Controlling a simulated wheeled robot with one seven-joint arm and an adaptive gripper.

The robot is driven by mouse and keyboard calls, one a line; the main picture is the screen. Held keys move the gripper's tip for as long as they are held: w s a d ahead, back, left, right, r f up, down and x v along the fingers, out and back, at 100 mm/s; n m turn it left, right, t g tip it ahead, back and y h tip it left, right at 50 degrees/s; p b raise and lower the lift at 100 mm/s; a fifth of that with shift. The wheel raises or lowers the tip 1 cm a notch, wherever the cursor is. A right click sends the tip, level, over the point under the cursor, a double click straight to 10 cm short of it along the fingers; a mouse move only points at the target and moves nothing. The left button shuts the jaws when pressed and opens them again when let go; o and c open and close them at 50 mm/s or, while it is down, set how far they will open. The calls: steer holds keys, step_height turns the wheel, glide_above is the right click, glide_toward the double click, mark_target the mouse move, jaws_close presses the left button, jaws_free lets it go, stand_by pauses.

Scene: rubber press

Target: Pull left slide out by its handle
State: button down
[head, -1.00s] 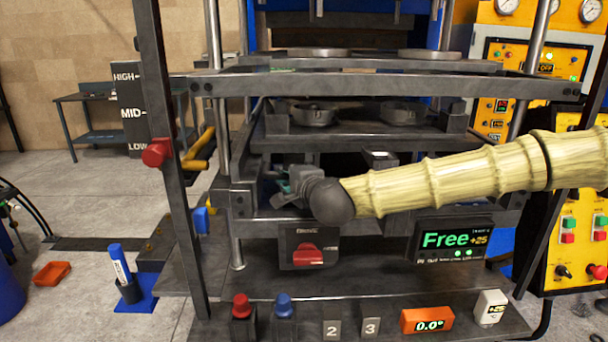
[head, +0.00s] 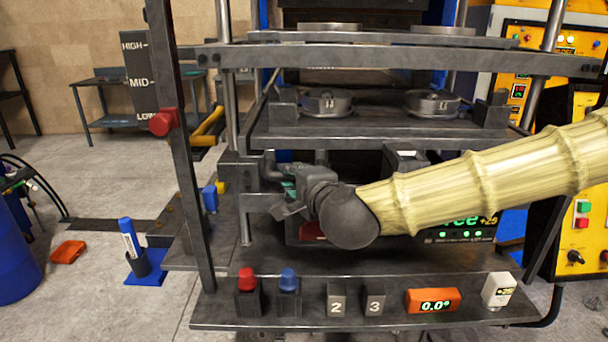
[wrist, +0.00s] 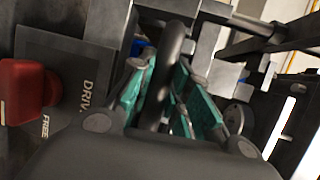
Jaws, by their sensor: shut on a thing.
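My gripper (head: 284,182) is at the left front of the press, below the lower mould shelf. In the wrist view, its teal-padded fingers (wrist: 165,95) are shut around a dark curved bar handle (wrist: 175,60). Part of the handle (head: 271,168) shows behind the gripper in the head view. The lower shelf (head: 390,142) carries two round moulds, a left one (head: 327,102) and a right one (head: 433,103). The gripper and arm hide how the handle joins the slide, so I cannot tell which part it belongs to.
A drive panel with a red switch (wrist: 28,92) lies close beside the gripper. The display reading Free (head: 470,225) is partly behind my arm. A front ledge (head: 380,318) holds red and blue knobs, number blocks and an orange readout (head: 432,301). A post (head: 178,150) stands left.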

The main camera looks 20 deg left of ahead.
steer(key=shift+w, duration=0.15)
steer(key=c, duration=1.3)
jaws_free()
steer(key=v, duration=1.2)
